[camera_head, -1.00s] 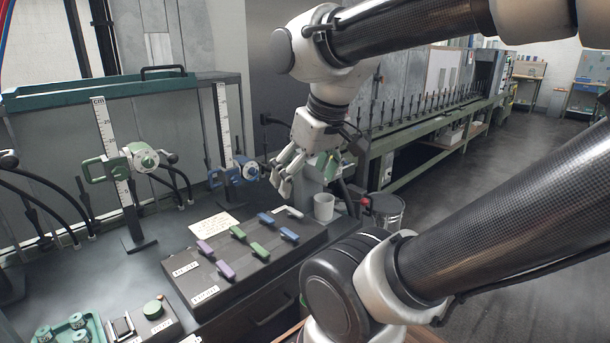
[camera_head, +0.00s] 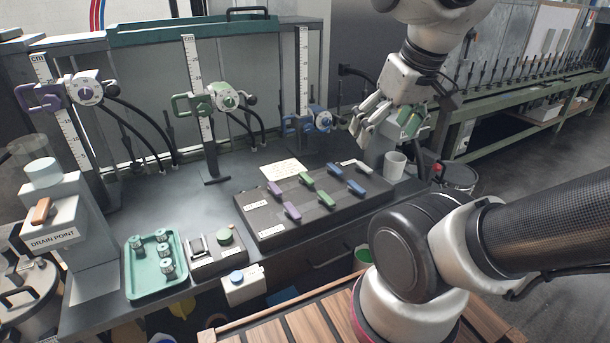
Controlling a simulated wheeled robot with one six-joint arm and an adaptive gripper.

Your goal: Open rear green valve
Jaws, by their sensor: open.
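The valve panel (camera_head: 253,226) is a dark sloped box on the bench with two rows of coloured levers. The rear green valve (camera_head: 307,180) is a small green lever in the back row, between the rear purple lever (camera_head: 275,189) and the rear blue lever (camera_head: 336,172). The front green lever (camera_head: 326,200) lies nearer to me. My gripper (camera_head: 366,131) is open and empty, above and beyond the panel's right rear, apart from the levers. Its fingers point down and left. No lever is hidden by it.
A blue spindle clamp (camera_head: 318,121) stands just left of my gripper. A white cup (camera_head: 395,163) and a pale lever (camera_head: 356,166) are below it. A paper note (camera_head: 283,169) lies behind the panel. A green tray (camera_head: 132,273) with several small cylinders sits at front left.

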